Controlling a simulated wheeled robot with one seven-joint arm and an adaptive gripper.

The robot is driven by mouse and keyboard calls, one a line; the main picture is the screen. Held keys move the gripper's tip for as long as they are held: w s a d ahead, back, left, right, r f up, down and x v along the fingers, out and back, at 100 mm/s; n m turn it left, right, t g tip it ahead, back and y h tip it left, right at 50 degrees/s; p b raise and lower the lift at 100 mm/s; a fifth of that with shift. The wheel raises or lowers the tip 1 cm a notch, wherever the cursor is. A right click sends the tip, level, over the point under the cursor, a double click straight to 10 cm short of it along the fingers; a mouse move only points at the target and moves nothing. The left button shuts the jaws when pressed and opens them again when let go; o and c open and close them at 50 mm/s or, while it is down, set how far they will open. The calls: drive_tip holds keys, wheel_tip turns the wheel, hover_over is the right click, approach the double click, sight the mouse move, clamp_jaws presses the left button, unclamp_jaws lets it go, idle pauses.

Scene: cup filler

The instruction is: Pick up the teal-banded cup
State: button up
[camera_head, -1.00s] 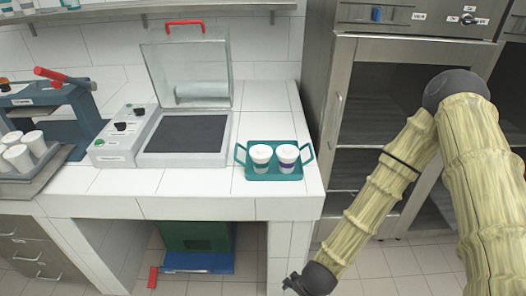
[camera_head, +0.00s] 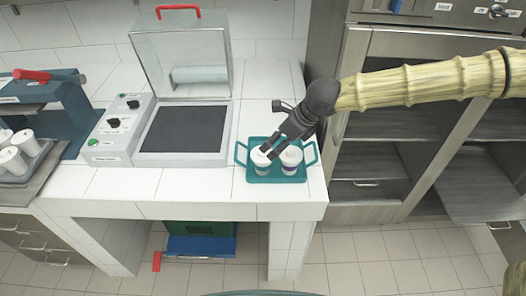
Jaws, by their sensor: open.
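The white teal-banded cup (camera_head: 260,163) stands upright on the left in a teal tray (camera_head: 276,178) with two handles, on the tiled counter. Its band is mostly hard to make out now. A white cup with a purple band (camera_head: 291,161) stands close to its right. My gripper (camera_head: 268,153) is open and tilted down to the left, with its fingertips over the right side of the teal-banded cup. The fingers hide part of that cup's top. I cannot tell whether they touch it.
A machine with a raised clear lid (camera_head: 182,55) and dark plate stands left of the tray. A blue press (camera_head: 45,95) and several white cups (camera_head: 14,155) are at far left. A metal cabinet (camera_head: 385,130) stands at right. The counter's front edge is just before the tray.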

sight(263, 155)
drive_tip(key=p+x, duration=0.1)
drive_tip(key=x, duration=0.4)
drive_tip(key=shift+a+f, duration=0.1)
drive_tip(key=shift+a, duration=0.1)
drive_tip(key=shift+a+f+p, duration=0.25)
drive_tip(key=shift+f+p, duration=0.1)
drive_tip(key=shift+f, duration=0.2)
drive_tip(key=shift+p+x, duration=0.7)
drive_tip(key=shift+x, duration=1.4)
drive_tip(key=shift+d, duration=0.1)
drive_tip(key=c, duration=1.2)
